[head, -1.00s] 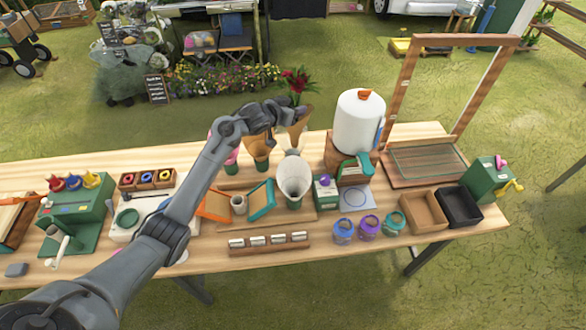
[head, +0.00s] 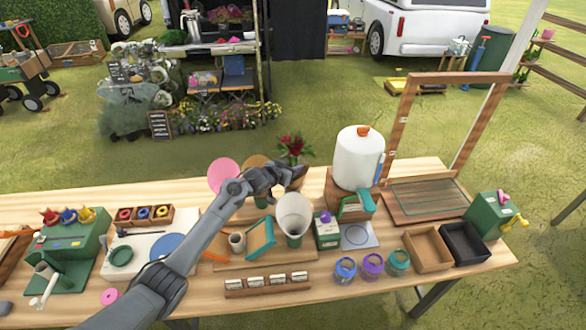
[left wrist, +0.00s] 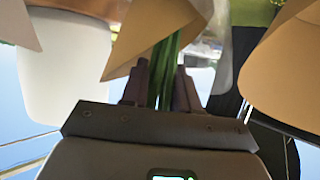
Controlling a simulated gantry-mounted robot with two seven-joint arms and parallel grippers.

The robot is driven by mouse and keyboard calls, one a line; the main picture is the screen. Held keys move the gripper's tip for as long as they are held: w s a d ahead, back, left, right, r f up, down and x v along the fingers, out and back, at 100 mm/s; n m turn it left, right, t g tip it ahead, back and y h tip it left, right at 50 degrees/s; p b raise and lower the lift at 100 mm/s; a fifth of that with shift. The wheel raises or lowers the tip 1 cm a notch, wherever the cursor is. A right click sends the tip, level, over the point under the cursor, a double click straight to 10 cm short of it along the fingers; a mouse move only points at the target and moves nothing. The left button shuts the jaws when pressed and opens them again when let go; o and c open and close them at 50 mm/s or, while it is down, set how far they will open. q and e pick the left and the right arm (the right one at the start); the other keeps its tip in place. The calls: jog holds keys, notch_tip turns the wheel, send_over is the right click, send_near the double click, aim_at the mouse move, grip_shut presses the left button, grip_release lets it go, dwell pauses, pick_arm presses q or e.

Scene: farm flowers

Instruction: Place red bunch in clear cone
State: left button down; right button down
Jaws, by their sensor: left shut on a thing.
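The red bunch (head: 293,146), with dark red flowers and green leaves in a brown paper wrap, is held above the table. My left gripper (head: 288,174) is shut on its green stems (left wrist: 163,70), which show between the fingertips in the left wrist view (left wrist: 162,85). The brown paper wrap (left wrist: 153,35) hangs over the fingers there. The clear cone (head: 294,214), pale and open at the top, stands in a green holder just below and in front of the gripper. The bunch is apart from it. My right gripper is not in view.
A white jug (head: 359,158) on a wooden stand is right of the bunch. Pink and brown paper cones (head: 224,174) stand behind my left arm.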

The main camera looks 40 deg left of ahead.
pick_arm(q)
jog(key=shift+f, duration=0.1)
jog(key=c, duration=0.8)
grip_release()
jog(key=shift+c, duration=0.2)
jog(key=p+v, duration=0.2)
jog(key=v, duration=1)
jog(key=s+d+f+m+g+y, duration=0.1)
jog(key=s+d+f+g, duration=0.3)
jog(key=s+d+f, duration=0.85)
jog(key=s+d+g, duration=0.3)
jog(key=s+d, duration=0.2)
jog(key=s, duration=0.6)
jog(key=s+d+r+m+g+h, duration=0.1)
jog(key=s+d+g, duration=0.1)
jog(key=s+d, duration=0.4)
jog(key=s, duration=0.5)
jog(key=shift+r+g, duration=0.2)
jog(key=shift+g, duration=0.2)
